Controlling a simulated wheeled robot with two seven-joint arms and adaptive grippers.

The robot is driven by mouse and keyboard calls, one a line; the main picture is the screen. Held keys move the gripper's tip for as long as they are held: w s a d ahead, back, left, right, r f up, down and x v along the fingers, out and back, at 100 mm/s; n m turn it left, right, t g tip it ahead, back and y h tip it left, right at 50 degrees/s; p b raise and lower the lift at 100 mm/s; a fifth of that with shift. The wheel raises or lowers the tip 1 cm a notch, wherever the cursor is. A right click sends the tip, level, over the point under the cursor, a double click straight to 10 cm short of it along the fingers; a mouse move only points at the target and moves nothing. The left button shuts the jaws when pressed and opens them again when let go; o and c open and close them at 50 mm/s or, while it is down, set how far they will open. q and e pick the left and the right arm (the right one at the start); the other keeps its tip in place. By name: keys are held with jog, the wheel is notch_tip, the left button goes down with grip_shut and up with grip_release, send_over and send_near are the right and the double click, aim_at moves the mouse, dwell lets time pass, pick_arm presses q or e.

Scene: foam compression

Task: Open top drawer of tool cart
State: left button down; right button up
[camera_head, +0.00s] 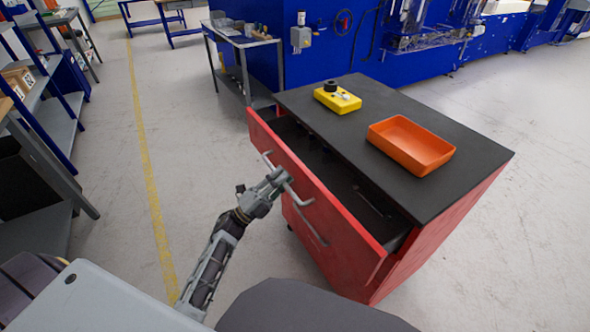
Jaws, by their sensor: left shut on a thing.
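The red tool cart (440,222) with a black top stands right of centre. Its top drawer (325,218) is pulled out, with a gap between its red front and the cart top. Dark contents show inside and are hard to make out. My left gripper (280,180) is at the drawer front, shut on the bar handle (298,198). The gripper hides part of the handle. Another handle (310,228) shows lower on the cart front. My right gripper is not in view.
An orange tray (411,146) and a yellow box (337,100) with a black knob sit on the cart top. A grey side table (243,42) stands behind the cart. Shelves (45,100) line the left. The floor with a yellow line (150,180) is clear.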

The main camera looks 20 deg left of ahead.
pick_arm(q)
jog(key=s+a+p, duration=0.2)
jog(key=s+a, duration=0.7)
jog(key=s, duration=0.3)
jog(key=shift+a, duration=0.3)
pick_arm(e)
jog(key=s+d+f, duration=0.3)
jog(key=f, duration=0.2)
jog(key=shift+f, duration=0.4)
pick_arm(q)
jog(key=shift+s, duration=0.1)
jog(key=c, duration=1.8)
grip_release()
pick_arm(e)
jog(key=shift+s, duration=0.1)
pick_arm(q)
jog(key=shift+o, duration=0.2)
jog(key=v, duration=1.2)
jog(key=shift+a, duration=0.1)
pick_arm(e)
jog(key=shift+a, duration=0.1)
